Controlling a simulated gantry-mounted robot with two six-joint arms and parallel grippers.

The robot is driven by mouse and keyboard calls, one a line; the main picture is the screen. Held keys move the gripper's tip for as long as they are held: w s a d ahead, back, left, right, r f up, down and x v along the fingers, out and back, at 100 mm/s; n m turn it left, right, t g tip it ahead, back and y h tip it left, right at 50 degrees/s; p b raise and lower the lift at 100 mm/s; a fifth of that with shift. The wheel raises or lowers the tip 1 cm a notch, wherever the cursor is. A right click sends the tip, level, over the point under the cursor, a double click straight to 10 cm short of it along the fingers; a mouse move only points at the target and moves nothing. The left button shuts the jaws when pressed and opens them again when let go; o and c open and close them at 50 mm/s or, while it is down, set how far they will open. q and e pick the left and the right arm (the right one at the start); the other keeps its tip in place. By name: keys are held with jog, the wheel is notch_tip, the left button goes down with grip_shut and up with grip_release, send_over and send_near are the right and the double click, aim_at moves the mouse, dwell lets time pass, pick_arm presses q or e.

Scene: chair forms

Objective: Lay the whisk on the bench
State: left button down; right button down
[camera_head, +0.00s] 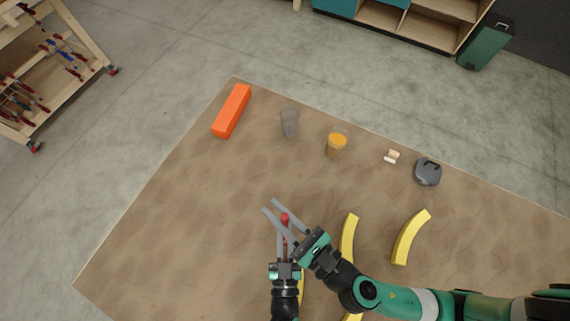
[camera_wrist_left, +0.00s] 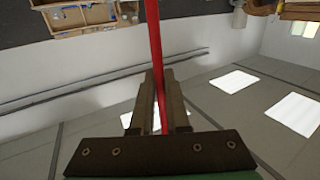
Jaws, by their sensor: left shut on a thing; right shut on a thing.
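A red rod (camera_head: 284,219), seemingly the whisk's handle, stands out between my two grippers in the head view. In the left wrist view the red rod (camera_wrist_left: 155,60) runs up between the fingers. No whisk wires can be made out. My left gripper (camera_head: 284,232) is shut on the red rod, pointing up the picture. My right gripper (camera_head: 276,208) comes in from the lower right, its fingers crossing over at the same rod, shut on it. The brown bench top (camera_head: 180,220) lies below both; the height above it is unclear.
An orange block (camera_head: 232,111), a clear cup (camera_head: 289,123), a cup with orange contents (camera_head: 336,142), a small pale piece (camera_head: 391,157) and a dark grey object (camera_head: 428,172) line the far edge. Yellow curved pieces (camera_head: 411,237) lie on the right. The bench's left part is clear.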

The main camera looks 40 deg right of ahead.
dwell(0.9)
jog(key=c, duration=0.7)
grip_release()
jog(key=shift+c, duration=0.2)
jog(key=w+d+r+m+t+h, duration=0.15)
jog(key=w+r+m, duration=0.25)
jog(key=r+m, duration=0.5)
jog(key=w+d+r+m+t+h, duration=0.1)
jog(key=w+d+r+m+h, duration=0.15)
jog(key=r+m, duration=0.65)
jog(key=w+d+r+m+t+h, duration=0.15)
jog(key=w+r+m, duration=0.25)
jog(key=r+m, duration=0.5)
jog(key=s+d+r+m+t+y, duration=0.1)
jog(key=r+m, duration=0.3)
jog(key=r, duration=0.7)
jog(key=s+d+r+m+t+y, duration=0.2)
jog(key=s+r+m+t+y, duration=0.1)
jog(key=r, duration=0.8)
jog(key=shift+d+r+m+t+y, duration=0.35)
jog(key=shift+m+t+y, duration=0.45)
jog(key=shift+m, duration=0.4)
